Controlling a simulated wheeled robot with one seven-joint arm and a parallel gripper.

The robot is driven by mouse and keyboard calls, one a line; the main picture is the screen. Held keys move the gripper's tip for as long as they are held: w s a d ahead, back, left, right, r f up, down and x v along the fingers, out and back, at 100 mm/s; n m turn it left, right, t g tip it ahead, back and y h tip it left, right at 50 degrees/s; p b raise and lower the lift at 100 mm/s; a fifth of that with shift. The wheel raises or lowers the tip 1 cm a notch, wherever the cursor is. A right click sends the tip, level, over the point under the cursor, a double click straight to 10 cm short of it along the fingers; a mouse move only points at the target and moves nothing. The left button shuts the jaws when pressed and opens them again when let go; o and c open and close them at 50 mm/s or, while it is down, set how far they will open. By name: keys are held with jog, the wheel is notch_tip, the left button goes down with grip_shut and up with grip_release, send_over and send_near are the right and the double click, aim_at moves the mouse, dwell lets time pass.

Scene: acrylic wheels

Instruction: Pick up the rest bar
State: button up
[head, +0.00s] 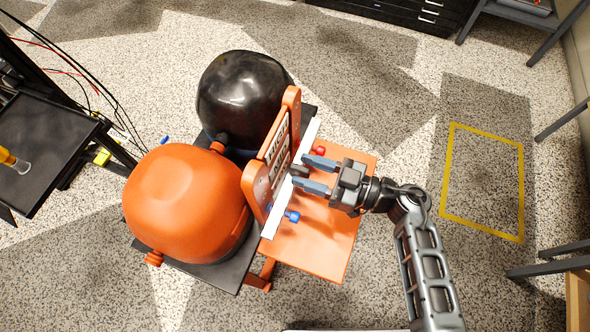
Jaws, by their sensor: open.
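A long white bar (272,222), which looks like the rest bar, lies along the front of the upright orange panel (259,180), above the orange shelf (325,245). A short dark piece (299,170) sticks out near the middle of the bar. My gripper (300,171) reaches in from the right, with its two blue fingers apart. The dark piece shows between the fingertips. I cannot tell whether either finger touches it. The fingers partly cover the bar.
A red knob (319,151) and a blue knob (292,216) sit near the bar on either side of my fingers. A black dome (243,97) and an orange dome (187,203) stand behind the panel. Open floor with a yellow outline (451,180) lies to the right.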

aim_at(295, 166)
jog(key=shift+x, duration=1.65)
grip_shut()
